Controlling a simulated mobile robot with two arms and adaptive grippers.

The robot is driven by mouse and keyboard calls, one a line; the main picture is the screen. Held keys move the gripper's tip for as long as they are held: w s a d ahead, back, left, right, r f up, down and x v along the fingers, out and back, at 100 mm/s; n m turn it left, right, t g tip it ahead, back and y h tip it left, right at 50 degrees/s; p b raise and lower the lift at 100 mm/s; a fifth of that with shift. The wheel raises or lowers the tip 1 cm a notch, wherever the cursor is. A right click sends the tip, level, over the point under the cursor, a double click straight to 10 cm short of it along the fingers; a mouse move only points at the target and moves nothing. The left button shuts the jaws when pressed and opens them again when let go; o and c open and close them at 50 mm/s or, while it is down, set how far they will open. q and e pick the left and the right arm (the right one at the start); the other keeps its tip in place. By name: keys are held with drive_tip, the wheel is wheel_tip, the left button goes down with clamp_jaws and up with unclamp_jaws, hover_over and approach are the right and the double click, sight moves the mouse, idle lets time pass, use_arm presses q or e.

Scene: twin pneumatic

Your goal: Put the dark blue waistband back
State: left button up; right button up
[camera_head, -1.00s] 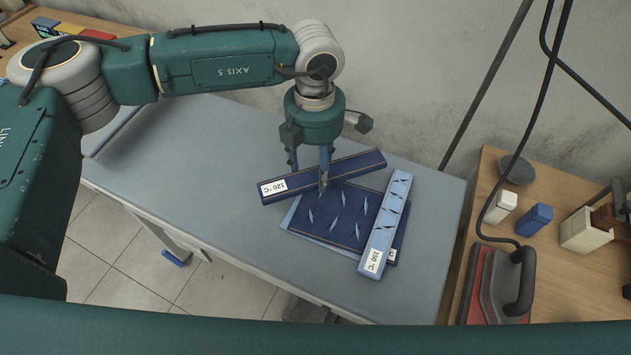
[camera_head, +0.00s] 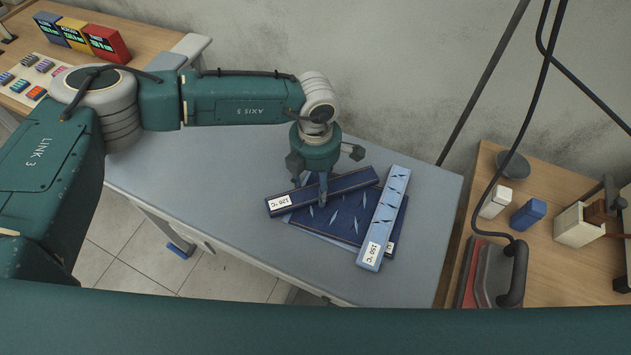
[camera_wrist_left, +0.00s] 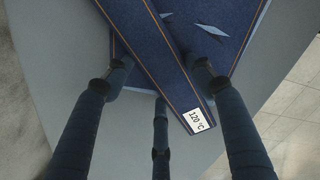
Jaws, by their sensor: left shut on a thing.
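The dark blue waistband (camera_head: 350,182), a long strip with a white "120 °C" label at its left end, lies across the upper edge of a dark blue panel with pale slits (camera_head: 345,222). My left gripper (camera_head: 318,197) points down from above and is shut on the waistband near its middle. In the left wrist view the waistband (camera_wrist_left: 163,60) runs between the fingers of the gripper (camera_wrist_left: 160,80), label end towards the camera. Whether it rests on the panel or hovers just above cannot be told. My right gripper is not in view.
A light blue strip (camera_head: 383,217) labelled "150 °C" lies over the panel's right side. A lighter blue sheet edge shows under the panel. The grey table (camera_head: 190,180) is clear to the left. An iron (camera_head: 500,275) stands on the wooden bench at right, beside small blocks.

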sight(315, 188)
use_arm(q)
drive_tip(key=o, duration=1.3)
drive_tip(key=shift+r+p, duration=0.2)
drive_tip(key=shift+p, duration=0.2)
drive_tip(key=shift+w+r+b, duration=0.1)
drive_tip(key=shift+r+b, duration=0.2)
drive_tip(key=shift+b, duration=0.1)
wheel_tip(315, 188, up, 11)
drive_tip(key=b, duration=0.3)
drive_tip(key=shift+r, duration=0.1)
